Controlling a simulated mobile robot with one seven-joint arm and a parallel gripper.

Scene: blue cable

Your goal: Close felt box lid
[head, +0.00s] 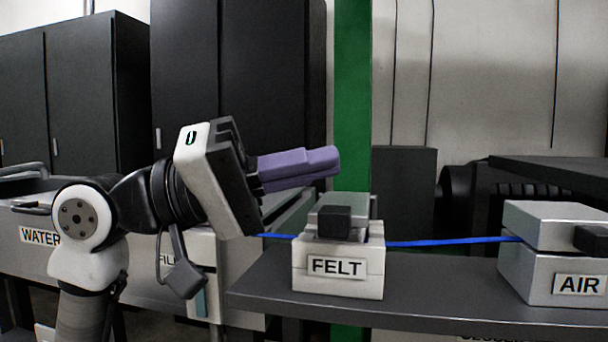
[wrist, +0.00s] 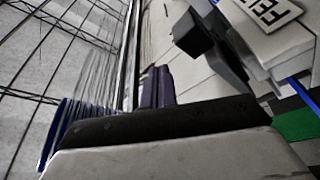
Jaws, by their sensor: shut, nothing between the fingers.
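The FELT box (head: 310,284) is a pale box on the dark shelf, with a label on its front. Its grey lid (head: 345,199) with a black block handle (head: 335,222) sits on top; I cannot tell whether it is fully down. In the wrist view the FELT label (wrist: 268,12) is at the upper right, and a black block (wrist: 193,36) shows beside it. My gripper (head: 338,160) is shut and empty, its purple fingers pointing right above the box, apart from the lid in the head view. The fingers also show in the wrist view (wrist: 156,86).
A blue cable (head: 450,242) runs from the FELT box to the AIR box (head: 530,275) at the right. A green post (head: 352,95) stands behind. The shelf (head: 440,285) is clear between the boxes. A WATER-labelled unit (head: 38,236) is at left.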

